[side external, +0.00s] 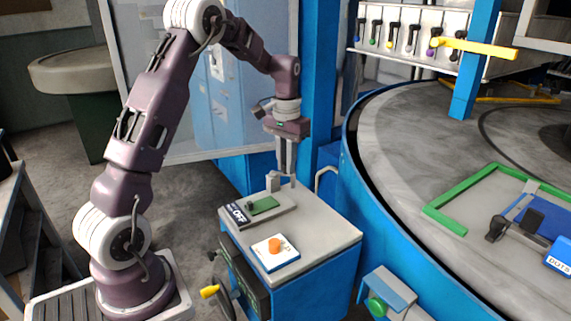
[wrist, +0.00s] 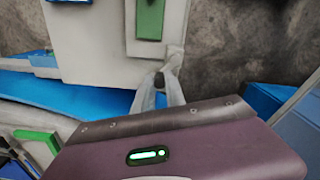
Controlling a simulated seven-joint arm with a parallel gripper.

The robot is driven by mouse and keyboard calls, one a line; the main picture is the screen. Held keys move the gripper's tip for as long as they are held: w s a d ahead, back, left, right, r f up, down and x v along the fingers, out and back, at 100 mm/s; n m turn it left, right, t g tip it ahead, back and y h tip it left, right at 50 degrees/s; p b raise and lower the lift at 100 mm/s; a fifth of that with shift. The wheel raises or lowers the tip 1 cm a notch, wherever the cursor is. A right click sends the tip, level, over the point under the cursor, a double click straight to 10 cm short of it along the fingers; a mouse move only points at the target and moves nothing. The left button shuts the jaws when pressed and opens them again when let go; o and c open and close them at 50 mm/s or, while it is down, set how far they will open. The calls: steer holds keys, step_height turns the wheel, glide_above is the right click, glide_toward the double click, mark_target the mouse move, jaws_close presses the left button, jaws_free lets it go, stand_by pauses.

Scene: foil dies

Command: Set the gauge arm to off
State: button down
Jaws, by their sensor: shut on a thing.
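A light grey base with a green plate (side external: 264,205) sits on top of the blue cabinet, with a dark OFF label (side external: 238,213) at its near left end. A short grey upright piece (side external: 272,181) stands at its far end, beside my fingers. My gripper (side external: 286,181) points down there with its fingers close together. In the wrist view, my gripper (wrist: 160,88) is shut around a small dark-tipped part (wrist: 159,80), which I take for the gauge arm, at the end of the base with the green plate (wrist: 150,18). The fingers hide most of it.
An orange button on a white plate (side external: 275,250) is on the near part of the cabinet top (side external: 325,232). A large round table (side external: 400,150) with a green frame (side external: 452,194) stands close on the right. A blue post (side external: 320,80) rises behind my gripper.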

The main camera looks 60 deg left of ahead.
steer(key=shift+w+a+n, duration=0.1)
steer(key=shift+a+n, duration=0.25)
steer(key=shift+n, duration=0.8)
steer(key=shift+w+a+n, duration=0.15)
steer(key=shift+a+n, duration=0.15)
steer(key=shift+n, duration=0.8)
steer(key=shift+w+a+n, duration=0.1)
steer(key=shift+a+n, duration=0.25)
steer(key=shift+n, duration=0.8)
steer(key=c, duration=1.4)
jaws_free()
steer(key=shift+r, duration=0.1)
step_height(320, 180, up, 7)
steer(key=shift+f, duration=0.1)
